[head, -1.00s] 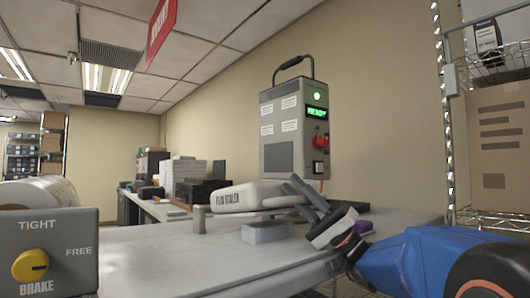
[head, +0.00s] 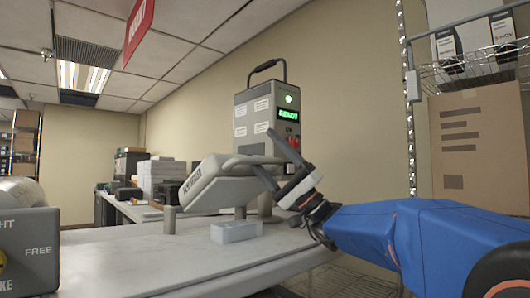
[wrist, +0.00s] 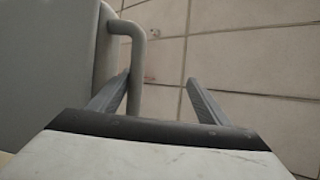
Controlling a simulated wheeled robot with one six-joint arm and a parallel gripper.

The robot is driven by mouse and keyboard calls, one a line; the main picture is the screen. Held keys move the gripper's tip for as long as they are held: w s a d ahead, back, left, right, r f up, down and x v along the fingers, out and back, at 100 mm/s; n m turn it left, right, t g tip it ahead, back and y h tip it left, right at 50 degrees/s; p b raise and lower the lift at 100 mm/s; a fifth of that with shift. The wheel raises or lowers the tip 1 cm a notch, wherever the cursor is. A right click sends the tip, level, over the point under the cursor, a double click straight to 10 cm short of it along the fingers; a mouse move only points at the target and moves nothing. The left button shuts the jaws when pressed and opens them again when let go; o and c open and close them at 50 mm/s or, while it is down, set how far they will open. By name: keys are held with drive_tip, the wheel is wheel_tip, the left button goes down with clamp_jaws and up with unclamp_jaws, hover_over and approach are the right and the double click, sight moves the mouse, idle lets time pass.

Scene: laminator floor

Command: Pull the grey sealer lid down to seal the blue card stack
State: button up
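The grey sealer lid (head: 222,182) is tilted up above the worktable in the head view. It fills the left side of the wrist view (wrist: 45,75), with its bar handle (wrist: 141,55) on its right edge. A pale blue-grey block (head: 237,231), seemingly the card stack, lies on the table in front of and below the lid. My gripper (head: 263,150) is at the lid's right end. Its fingers (wrist: 158,76) are spread. The handle runs close beside the left finger, seemingly just inside it; contact cannot be told.
A control box (head: 262,115) with a green READY display stands behind the lid. A short grey post (head: 169,220) stands left of the block. The brake panel (head: 28,250) is at the lower left. A wire shelf with a carton (head: 480,145) is at the right. The front tabletop is clear.

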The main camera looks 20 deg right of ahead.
drive_tip(key=shift+s+a+r+n, duration=0.25)
drive_tip(key=shift+r+n, duration=0.05)
drive_tip(key=shift+r, duration=0.05)
drive_tip(key=shift+f, duration=0.1)
drive_tip(key=shift+c, duration=0.4)
drive_tip(key=o, duration=0.8)
drive_tip(key=shift+s+v, duration=0.2)
drive_tip(key=shift+v, duration=5.95)
drive_tip(key=shift+s+d+f, duration=0.1)
drive_tip(key=shift+s+d, duration=0.1)
drive_tip(key=shift+s, duration=0.2)
drive_tip(key=shift+c, duration=0.4)
drive_tip(key=shift+s+d, duration=0.3)
drive_tip(key=shift+s, duration=0.2)
drive_tip(key=c, duration=1.4)
drive_tip(key=shift+v, duration=3.1)
drive_tip(key=shift+w+a+f, duration=0.1)
drive_tip(key=shift+a, duration=0.05)
